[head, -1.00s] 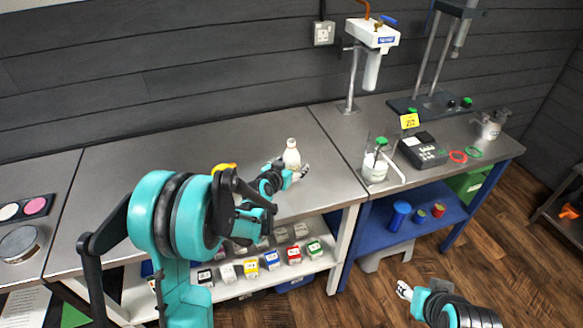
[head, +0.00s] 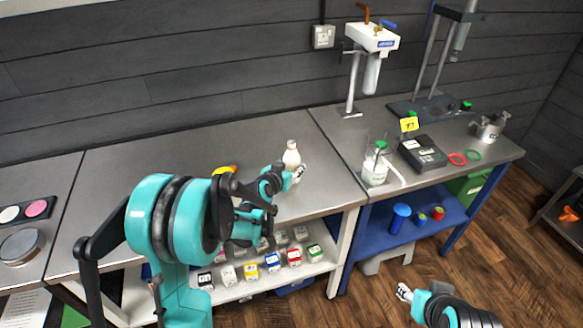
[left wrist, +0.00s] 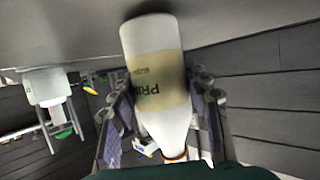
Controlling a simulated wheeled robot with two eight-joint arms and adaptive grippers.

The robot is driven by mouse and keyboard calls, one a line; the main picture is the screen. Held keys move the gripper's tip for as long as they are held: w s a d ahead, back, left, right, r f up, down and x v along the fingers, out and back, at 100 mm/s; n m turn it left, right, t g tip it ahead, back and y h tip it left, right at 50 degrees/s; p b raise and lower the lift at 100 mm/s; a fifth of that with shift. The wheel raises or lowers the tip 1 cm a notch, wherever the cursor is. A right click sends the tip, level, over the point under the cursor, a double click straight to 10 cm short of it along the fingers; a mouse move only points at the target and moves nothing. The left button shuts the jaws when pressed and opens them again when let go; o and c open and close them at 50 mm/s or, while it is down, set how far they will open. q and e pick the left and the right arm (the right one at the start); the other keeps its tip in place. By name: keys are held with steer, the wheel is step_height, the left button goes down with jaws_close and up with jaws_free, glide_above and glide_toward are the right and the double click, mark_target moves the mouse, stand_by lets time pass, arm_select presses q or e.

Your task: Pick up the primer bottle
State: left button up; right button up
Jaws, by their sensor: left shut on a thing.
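The primer bottle (head: 291,154) is white with a tan label and stands upright near the right end of the long grey bench. In the left wrist view the primer bottle (left wrist: 156,65) shows its printed label and lies between the two fingers. My left gripper (head: 296,174) is shut on the bottle, and in the left wrist view the gripper (left wrist: 160,105) has a finger on each side of it. Whether the bottle's base is clear of the bench cannot be told. My right gripper (head: 404,292) is low over the floor, away from the bottle; its jaw is too small to read.
A second bench (head: 330,120) at the right carries a white container with a tube (head: 374,172), a dark device (head: 423,153) and red and green rings (head: 457,159). A filter unit (head: 372,38) stands behind. Small boxes (head: 272,262) fill the shelf below. The bench left of the bottle is mostly clear.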

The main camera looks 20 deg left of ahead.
mark_target(289, 160)
arm_select(q)
steer(key=shift+r+p, duration=0.35)
steer(key=shift+r, duration=0.5)
step_height(289, 160, up, 2)
steer(key=shift+p, duration=0.45)
steer(key=s+d+r+p, duration=0.3)
steer(key=s+d+r, duration=0.2)
steer(key=d, duration=0.5)
steer(key=shift+d+r, duration=0.15)
steer(key=shift+r, duration=0.6)
steer(key=shift+s, duration=0.15)
